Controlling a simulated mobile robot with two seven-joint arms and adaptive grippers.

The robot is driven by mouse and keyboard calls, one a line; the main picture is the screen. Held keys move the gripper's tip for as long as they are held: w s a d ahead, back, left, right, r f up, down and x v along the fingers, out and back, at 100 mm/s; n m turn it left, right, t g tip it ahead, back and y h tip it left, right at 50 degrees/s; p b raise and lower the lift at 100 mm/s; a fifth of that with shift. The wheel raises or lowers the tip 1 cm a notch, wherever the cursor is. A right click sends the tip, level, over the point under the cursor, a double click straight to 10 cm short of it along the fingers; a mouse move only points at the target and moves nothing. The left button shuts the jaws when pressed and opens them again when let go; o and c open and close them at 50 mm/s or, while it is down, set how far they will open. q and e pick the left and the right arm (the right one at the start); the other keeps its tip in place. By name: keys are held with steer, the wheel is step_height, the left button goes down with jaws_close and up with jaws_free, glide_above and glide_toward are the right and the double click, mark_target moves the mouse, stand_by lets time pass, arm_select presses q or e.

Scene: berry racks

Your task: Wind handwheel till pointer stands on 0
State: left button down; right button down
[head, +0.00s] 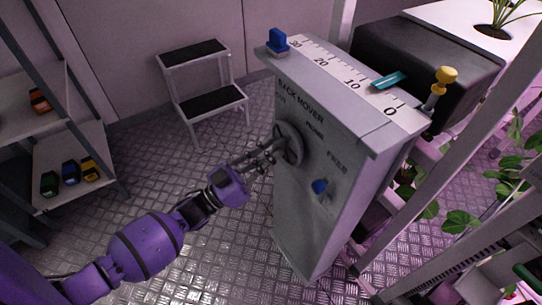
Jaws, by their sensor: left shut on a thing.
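The handwheel (290,144) is a grey wheel on the front face of the grey rack mover cabinet (307,205). My left gripper (272,152) reaches it from the left and is shut on the wheel or its handle; the fingers hide which part. On the cabinet top lies a white scale (335,75) marked 30, 20, 10 and 0. The teal pointer (388,81) stands between 10 and 0. My right gripper is not in view.
A blue knob (320,187) sits below the wheel near the word FREE. A blue block (278,42) and a yellow-topped lever (441,83) stand at the scale's ends. A step stool (203,85) stands behind left. Shelves (75,150) are at far left, plant racks at right.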

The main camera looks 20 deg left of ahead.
arm_select(q)
steer(key=shift+w+a+r+m+g+h+b, duration=0.15)
steer(key=shift+m+g+h, duration=0.55)
steer(key=shift+m, duration=1.3)
steer(key=shift+f+m+g+h+b, duration=0.1)
steer(key=shift+m+g+h+b, duration=0.2)
steer(key=shift+m+g, duration=1.25)
steer(key=shift+w+a+r+m+g+h+b, duration=0.15)
steer(key=shift+m+g+h, duration=0.3)
steer(key=shift+m, duration=2)
steer(key=shift+s, duration=0.1)
steer(key=c, duration=1.8)
jaws_free()
steer(key=shift+c, duration=0.2)
steer(key=v, duration=1.2)
steer(key=shift+f, duration=0.1)
